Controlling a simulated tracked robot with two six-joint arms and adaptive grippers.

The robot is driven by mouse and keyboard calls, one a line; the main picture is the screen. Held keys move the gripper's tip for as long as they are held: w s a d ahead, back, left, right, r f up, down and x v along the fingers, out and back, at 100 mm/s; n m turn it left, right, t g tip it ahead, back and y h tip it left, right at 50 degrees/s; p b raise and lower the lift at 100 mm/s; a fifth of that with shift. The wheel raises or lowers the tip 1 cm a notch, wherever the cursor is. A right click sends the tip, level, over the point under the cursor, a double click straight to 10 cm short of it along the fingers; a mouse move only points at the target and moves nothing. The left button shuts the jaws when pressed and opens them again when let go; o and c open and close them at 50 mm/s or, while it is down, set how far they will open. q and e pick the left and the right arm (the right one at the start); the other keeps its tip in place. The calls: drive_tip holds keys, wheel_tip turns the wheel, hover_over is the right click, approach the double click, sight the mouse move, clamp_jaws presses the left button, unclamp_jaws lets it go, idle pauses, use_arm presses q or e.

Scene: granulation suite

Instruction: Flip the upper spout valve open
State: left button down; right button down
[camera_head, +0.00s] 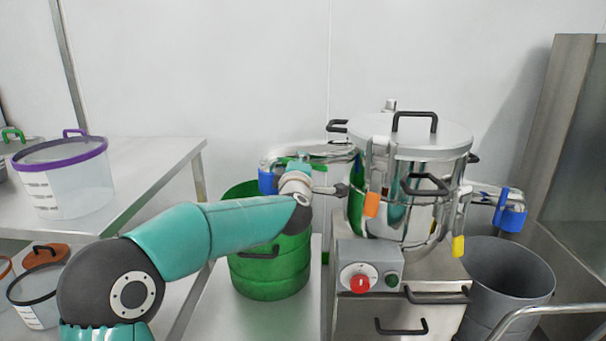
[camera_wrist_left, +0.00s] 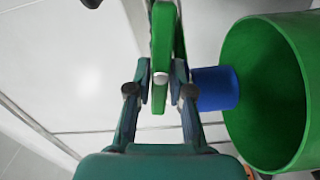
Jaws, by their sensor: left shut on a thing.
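The steel sifting machine (camera_head: 408,180) stands right of centre, with a spout on each side. The left spout ends in a blue sleeve (camera_head: 267,181) above a green drum (camera_head: 270,270). My left gripper (camera_head: 297,165) is at this spout. In the left wrist view, my left gripper (camera_wrist_left: 160,90) is shut on a green valve lever (camera_wrist_left: 164,40) with a silver pin on it. The blue sleeve (camera_wrist_left: 215,88) is just right of the fingers, over the open green drum (camera_wrist_left: 275,90). My arm hides part of the spout in the head view. My right gripper is not in view.
A grey bin (camera_head: 507,285) stands under the right spout, which has a blue sleeve (camera_head: 510,212). A control box (camera_head: 368,268) with a red knob is at the machine's front. A purple-rimmed tub (camera_head: 62,178) sits on the left table (camera_head: 155,160).

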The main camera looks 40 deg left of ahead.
use_arm(q)
drive_tip(key=shift+f+n+b, duration=0.3)
drive_tip(key=shift+n+b, duration=0.35)
drive_tip(key=shift+n, duration=0.45)
drive_tip(key=c, duration=1.1)
unclamp_jaws()
drive_tip(key=shift+a, duration=0.1)
drive_tip(key=shift+o, duration=0.2)
drive_tip(key=shift+r, duration=0.1)
drive_tip(key=shift+s, duration=0.1)
